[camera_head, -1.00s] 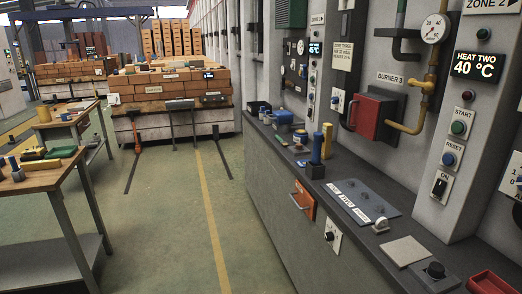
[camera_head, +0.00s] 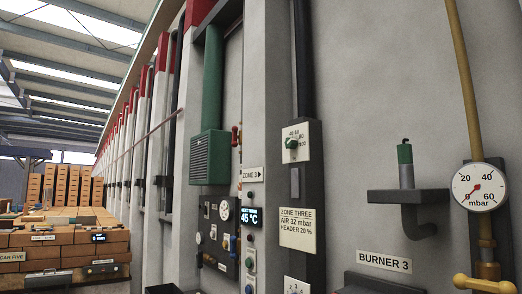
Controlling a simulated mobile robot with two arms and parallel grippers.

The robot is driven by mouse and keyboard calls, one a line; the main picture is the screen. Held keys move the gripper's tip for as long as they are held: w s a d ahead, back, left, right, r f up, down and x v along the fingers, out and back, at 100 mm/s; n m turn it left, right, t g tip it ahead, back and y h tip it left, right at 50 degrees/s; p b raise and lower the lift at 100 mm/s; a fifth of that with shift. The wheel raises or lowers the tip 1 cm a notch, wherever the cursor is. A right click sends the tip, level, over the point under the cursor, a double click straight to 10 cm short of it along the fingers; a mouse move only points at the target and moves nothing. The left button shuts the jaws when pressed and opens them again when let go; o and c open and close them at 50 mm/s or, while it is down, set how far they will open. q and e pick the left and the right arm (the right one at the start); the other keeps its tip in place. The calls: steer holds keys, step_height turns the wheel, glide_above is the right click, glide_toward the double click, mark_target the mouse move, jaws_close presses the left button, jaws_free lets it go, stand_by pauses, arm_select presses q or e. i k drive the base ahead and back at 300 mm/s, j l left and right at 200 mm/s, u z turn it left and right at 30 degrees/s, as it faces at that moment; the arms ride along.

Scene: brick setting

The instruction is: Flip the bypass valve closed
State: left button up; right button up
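No label reading "bypass" is legible, so I cannot tell which valve it names. A yellow valve handle (camera_head: 485,284) sits at the bottom right on a yellow pipe (camera_head: 463,80), cut by the picture's lower edge. A small red valve (camera_head: 235,135) is on the wall near the green box. A green-topped grey fitting (camera_head: 405,165) stands on a dark bracket left of the gauge. A green knob (camera_head: 294,142) is on a scale plate on the dark column. Neither gripper shows.
A pressure gauge (camera_head: 479,187) is at right, above the yellow handle. The BURNER 3 label (camera_head: 384,262) is below the bracket. A ZONE THREE sign (camera_head: 297,229) and a 45 °C display (camera_head: 251,216) are on the wall. Brick stacks (camera_head: 65,240) stand at far left.

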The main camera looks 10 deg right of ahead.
mark_target(234, 128)
steer(key=i+j+z, duration=0.1)
steer(key=z, duration=0.25)
steer(key=j+z, duration=0.1)
steer(key=z, duration=0.3)
steer(key=i+j+z, duration=0.15)
steer(key=z, duration=0.2)
steer(key=i+j+z, duration=0.2)
steer(key=j+z, duration=0.2)
steer(key=j, duration=0.8)
steer(key=j+z, duration=0.4)
steer(key=j, duration=1.75)
